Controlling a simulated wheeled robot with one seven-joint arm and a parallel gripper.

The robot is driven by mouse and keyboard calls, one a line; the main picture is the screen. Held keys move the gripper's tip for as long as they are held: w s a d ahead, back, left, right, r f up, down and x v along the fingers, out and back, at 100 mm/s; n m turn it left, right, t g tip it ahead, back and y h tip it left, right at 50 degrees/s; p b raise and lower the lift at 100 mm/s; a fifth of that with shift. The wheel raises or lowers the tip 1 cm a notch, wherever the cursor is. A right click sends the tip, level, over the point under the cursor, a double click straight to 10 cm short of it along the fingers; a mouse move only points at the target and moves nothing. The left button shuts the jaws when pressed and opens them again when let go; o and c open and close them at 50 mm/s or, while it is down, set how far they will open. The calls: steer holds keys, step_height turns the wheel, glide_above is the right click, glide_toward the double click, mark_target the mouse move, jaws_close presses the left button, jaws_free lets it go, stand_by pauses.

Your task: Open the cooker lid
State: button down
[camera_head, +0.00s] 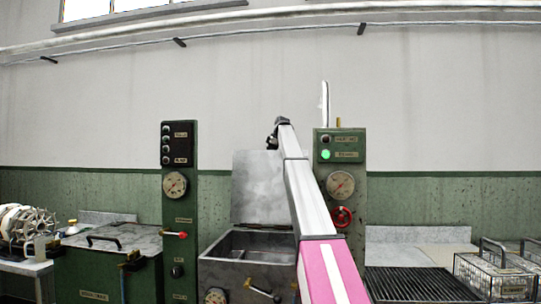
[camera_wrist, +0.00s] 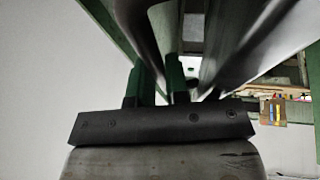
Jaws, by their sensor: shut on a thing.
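The cooker (camera_head: 247,262) is a grey metal box in the middle of the head view. Its grey lid (camera_head: 258,190) stands about upright at the back, and the basin below is uncovered. My gripper (camera_head: 276,138) is at the lid's top edge, at the upper end of my raised arm. In the wrist view, the two green fingers of my gripper (camera_wrist: 157,78) are shut on a part of the lid, most likely its handle. The exact grip is partly hidden.
A green control post (camera_head: 180,210) stands left of the cooker, and another post (camera_head: 341,165) with a lit green lamp and red handwheel stands right. A closed tank (camera_head: 110,262) is at left. A dark grate (camera_head: 415,284) and wire baskets (camera_head: 490,272) are at right.

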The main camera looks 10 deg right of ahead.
steer(key=c, duration=1.1)
jaws_free()
steer(key=shift+d+f, duration=0.1)
steer(key=shift+f, duration=0.3)
step_height(320, 180, up, 5)
steer(key=shift+w+r, duration=0.1)
steer(key=s+a+r, duration=0.1)
steer(key=a+r, duration=0.1)
steer(key=a, duration=0.1)
steer(key=s+a+r, duration=0.2)
steer(key=a, duration=0.2)
steer(key=s+a+r, duration=0.2)
steer(key=a, duration=0.1)
steer(key=shift+s+a+r, duration=0.1)
steer(key=shift+a+r, duration=0.2)
